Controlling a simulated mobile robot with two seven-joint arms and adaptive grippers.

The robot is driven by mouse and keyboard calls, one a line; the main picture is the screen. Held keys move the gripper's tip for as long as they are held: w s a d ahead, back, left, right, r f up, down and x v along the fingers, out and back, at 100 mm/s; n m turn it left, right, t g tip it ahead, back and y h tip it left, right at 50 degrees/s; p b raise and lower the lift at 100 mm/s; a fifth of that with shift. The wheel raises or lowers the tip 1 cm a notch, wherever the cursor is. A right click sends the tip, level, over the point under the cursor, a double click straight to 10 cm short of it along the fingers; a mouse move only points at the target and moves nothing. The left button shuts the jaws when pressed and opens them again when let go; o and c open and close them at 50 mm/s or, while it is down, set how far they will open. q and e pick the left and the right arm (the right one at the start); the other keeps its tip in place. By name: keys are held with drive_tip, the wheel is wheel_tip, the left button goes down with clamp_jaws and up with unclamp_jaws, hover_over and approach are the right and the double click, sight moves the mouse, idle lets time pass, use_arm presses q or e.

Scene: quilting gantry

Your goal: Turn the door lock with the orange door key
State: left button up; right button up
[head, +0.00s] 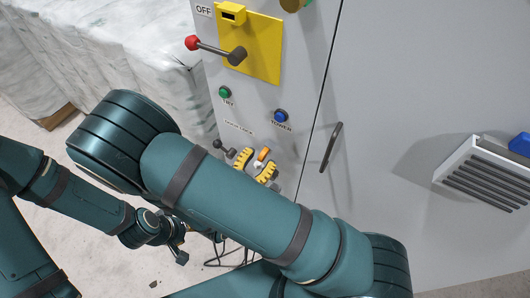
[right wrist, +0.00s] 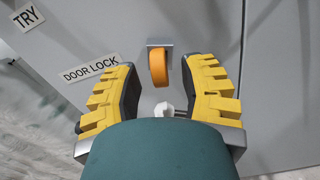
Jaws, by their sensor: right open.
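The orange door key (head: 263,154) sticks out from the cabinet's front panel. In the right wrist view the key (right wrist: 158,67) stands at a small grey lock plate (right wrist: 160,43), beside the DOOR LOCK label (right wrist: 90,68). My right gripper (head: 257,163) faces the panel with its yellow fingers apart. In the right wrist view the right gripper (right wrist: 160,75) has one finger on each side of the key, with a gap on both sides. My left gripper (head: 175,237) is low at the left, dark and partly covered by my right arm; its jaw state is unclear.
Above are a red-knobbed switch lever (head: 213,48) on a yellow plate (head: 263,50), a green button (head: 225,93) and a blue button (head: 281,116). A dark door handle (head: 332,147) stands right of the seam. Wrapped white stacks (head: 110,45) fill the upper left.

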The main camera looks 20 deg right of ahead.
clamp_jaws()
drive_tip(key=n+p, duration=0.2)
drive_tip(key=shift+r+n, duration=0.15)
drive_tip(key=shift+n, duration=0.15)
unclamp_jaws()
wheel_tip(320, 180, up, 10)
idle(0.7)
